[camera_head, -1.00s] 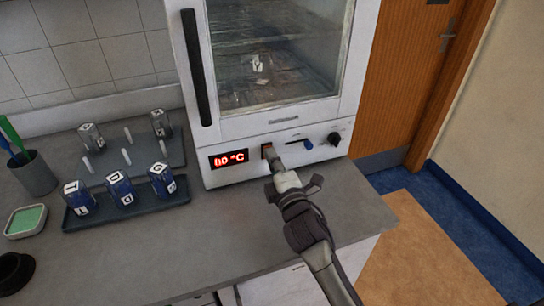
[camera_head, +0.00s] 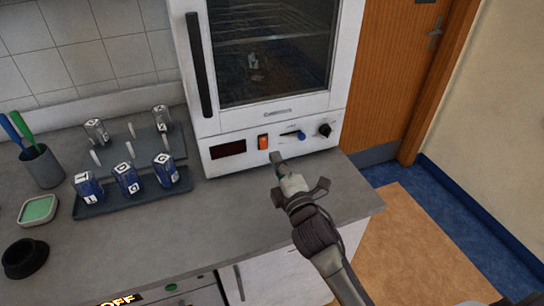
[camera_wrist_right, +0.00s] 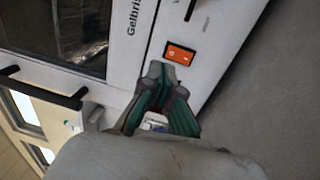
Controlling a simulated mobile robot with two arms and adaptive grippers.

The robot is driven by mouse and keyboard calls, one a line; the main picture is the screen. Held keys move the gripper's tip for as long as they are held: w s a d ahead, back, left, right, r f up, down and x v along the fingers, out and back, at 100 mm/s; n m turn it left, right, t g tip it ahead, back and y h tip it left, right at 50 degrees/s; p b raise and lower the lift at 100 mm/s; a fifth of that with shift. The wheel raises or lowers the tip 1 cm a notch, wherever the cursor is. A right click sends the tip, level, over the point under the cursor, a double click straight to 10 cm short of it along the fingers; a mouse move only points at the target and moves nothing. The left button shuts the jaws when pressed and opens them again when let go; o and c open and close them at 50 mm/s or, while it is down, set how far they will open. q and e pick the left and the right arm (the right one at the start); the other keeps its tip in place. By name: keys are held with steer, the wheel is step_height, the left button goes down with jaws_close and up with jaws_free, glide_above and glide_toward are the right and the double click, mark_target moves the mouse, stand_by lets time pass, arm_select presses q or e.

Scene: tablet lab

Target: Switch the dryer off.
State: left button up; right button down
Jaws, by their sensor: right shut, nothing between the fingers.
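The dryer (camera_head: 212,125) is a white cabinet with a glass door on the grey counter. Its display (camera_head: 228,149) is dark and its interior is unlit. The orange rocker switch (camera_head: 263,142) sits on the front panel, right of the display; it also shows in the right wrist view (camera_wrist_right: 180,53). A blue slider (camera_head: 296,134) and a black knob (camera_head: 324,130) are further right. My right gripper (camera_head: 277,158) is shut and empty, just in front of the panel, below and right of the switch and apart from it. My left gripper is not in view.
A pen cup (camera_head: 42,168), a green-filled dish (camera_head: 38,210) and a black ring-shaped holder (camera_head: 25,258) are at far left. The counter before the dryer is clear.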

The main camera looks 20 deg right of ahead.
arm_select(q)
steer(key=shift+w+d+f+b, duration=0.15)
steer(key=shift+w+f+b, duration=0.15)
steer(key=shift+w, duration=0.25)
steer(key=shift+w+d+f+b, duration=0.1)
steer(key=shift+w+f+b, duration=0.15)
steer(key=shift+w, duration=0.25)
arm_select(e)
steer(key=s, duration=0.6)
steer(key=shift+s+d+r, duration=0.2)
steer(key=shift+d+r, duration=0.05)
